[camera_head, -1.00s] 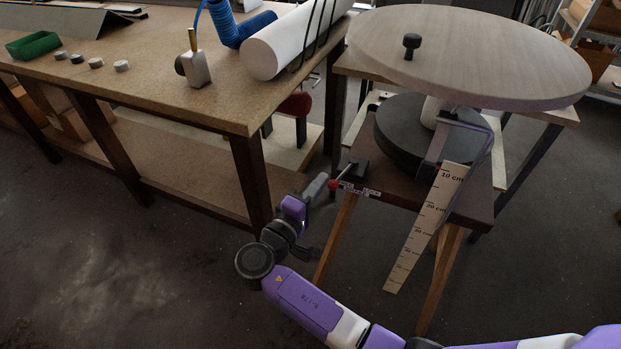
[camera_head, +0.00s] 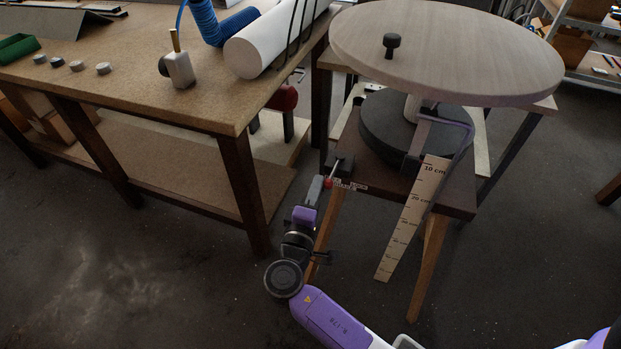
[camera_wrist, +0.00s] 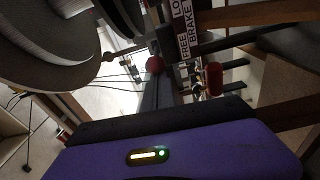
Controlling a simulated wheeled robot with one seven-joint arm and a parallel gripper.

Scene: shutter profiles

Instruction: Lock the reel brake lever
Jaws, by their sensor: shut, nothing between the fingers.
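The brake lever is a thin rod with a red ball knob (camera_head: 328,183), on a dark block (camera_head: 341,165) at the near left corner of the reel stand. The knob is at the left end of the lettered label (camera_head: 352,186). In the wrist view the red knob (camera_wrist: 155,64) is near the word FREE on the label (camera_wrist: 184,42); the LOCK end is cut off by the frame's top. My gripper (camera_head: 318,184) is shut and empty, its fingertips just left of the knob. I cannot tell whether they touch it.
The round wooden disc (camera_head: 450,55) overhangs the stand, above a dark reel (camera_head: 382,130). A ruler plate (camera_head: 413,220) hangs from a bracket at the front. The workbench (camera_head: 235,118) with its legs stands close on the left. The floor in front is clear.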

